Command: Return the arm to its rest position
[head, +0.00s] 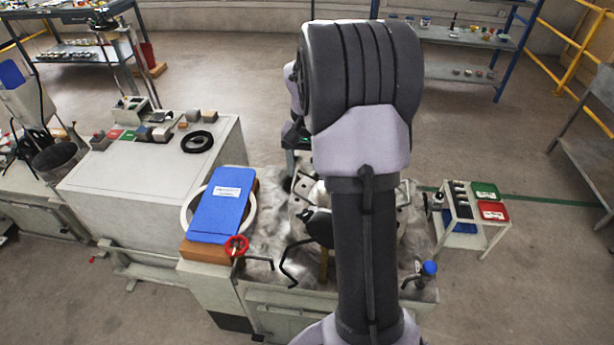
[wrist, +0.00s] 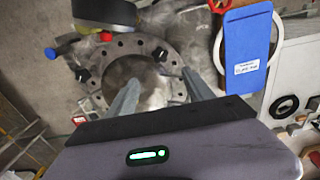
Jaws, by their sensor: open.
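My arm rises through the middle of the head view and bends at the top. Its end is mostly hidden behind its own links there. In the wrist view my gripper (wrist: 162,82) is open, its two grey fingers spread with nothing held between them. Beyond the fingers is a round metal flange (wrist: 165,55) with a ring of holes and black clamps. I cannot tell how far the fingertips are from it.
A blue tile (head: 222,203) lies over a white ring on the bench, near a red handwheel (head: 236,246). A white cabinet (head: 150,190) with blocks and a black ring stands left. A small cart (head: 472,235) with green and red trays stands right.

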